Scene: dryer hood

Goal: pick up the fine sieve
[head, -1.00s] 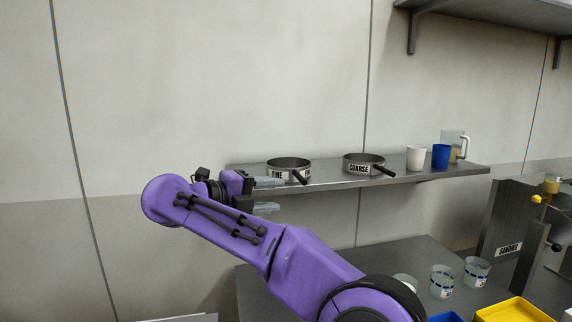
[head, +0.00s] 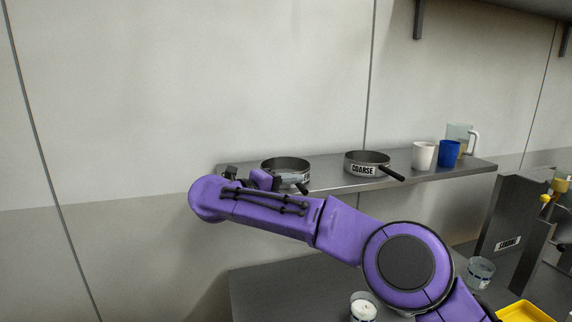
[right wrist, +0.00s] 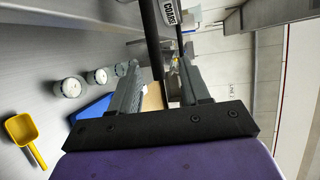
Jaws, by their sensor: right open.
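In the right wrist view, the two fingers of my right gripper (right wrist: 160,68) stand apart. My left gripper is not in view.
A white cup (head: 423,155), a blue cup (head: 449,153) and a clear jug (head: 462,137) stand further right.

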